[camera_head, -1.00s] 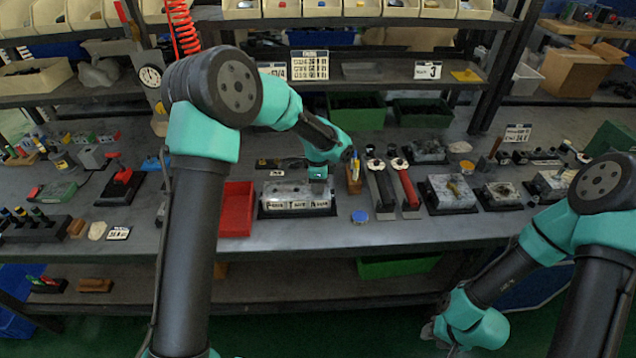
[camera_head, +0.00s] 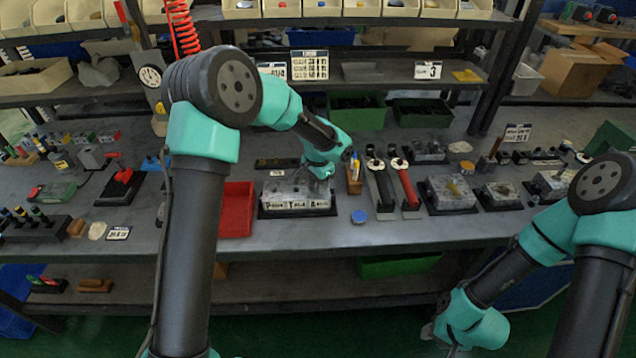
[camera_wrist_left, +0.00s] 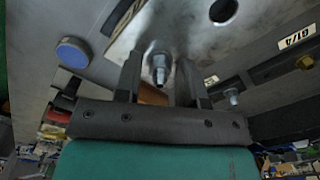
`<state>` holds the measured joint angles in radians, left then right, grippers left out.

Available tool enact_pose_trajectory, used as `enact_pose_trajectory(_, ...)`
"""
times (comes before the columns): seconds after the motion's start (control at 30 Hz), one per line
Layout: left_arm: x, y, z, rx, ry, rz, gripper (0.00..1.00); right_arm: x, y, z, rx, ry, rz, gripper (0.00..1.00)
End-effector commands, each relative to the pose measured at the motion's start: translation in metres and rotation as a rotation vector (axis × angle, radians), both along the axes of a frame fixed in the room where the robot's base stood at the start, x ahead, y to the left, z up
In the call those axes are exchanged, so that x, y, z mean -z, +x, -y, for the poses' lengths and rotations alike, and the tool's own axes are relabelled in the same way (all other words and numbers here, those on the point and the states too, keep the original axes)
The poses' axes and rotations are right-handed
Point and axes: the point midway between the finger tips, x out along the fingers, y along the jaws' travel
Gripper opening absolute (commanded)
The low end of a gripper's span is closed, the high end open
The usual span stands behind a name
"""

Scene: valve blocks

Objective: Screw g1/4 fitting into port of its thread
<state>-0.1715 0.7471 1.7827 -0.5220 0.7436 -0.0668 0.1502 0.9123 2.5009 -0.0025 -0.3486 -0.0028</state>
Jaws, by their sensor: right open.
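The grey metal valve block (camera_head: 285,192) lies on a dark base at the middle of the bench; port letters mark its front. My left gripper (camera_head: 322,177) is over the block's right end. In the left wrist view its two fingers (camera_wrist_left: 160,78) stand apart, one on each side of a small metal fitting (camera_wrist_left: 158,66), with gaps visible. That fitting stands on the block's face; how deep its thread sits cannot be told. A bare round port (camera_wrist_left: 222,10) shows beside it. A second fitting (camera_wrist_left: 232,95) stands near the G1/4 label (camera_wrist_left: 298,38). My right gripper (camera_head: 432,332) hangs low in front of the bench.
A red tray (camera_head: 237,208) stands left of the block. A blue disc (camera_head: 359,216) lies at its front right. The bench's front strip is mostly clear.

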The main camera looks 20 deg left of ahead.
Motion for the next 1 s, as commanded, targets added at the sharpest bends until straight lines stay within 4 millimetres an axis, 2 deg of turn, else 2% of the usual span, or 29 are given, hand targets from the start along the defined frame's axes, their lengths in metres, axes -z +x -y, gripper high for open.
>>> enact_pose_trajectory(0.27, 0.0, -0.0001, 0.0001, -0.147, 0.0, 0.0, 0.36, 0.0, 0.0, 0.0, 0.0, 0.0, 0.0, 0.43)
enact_pose_trajectory(0.77, -0.0004, -0.0005, -0.0002, -0.151, 0.0, 0.0, 0.36, 0.0, 0.0, 0.0, 0.0, 0.0, 0.0, 0.43)
enact_pose_trajectory(1.0, -0.0004, -0.0004, -0.0002, -0.151, 0.0, 0.0, 0.15, 0.0, 0.0, 0.0, 0.0, 0.0, 0.0, 0.43)
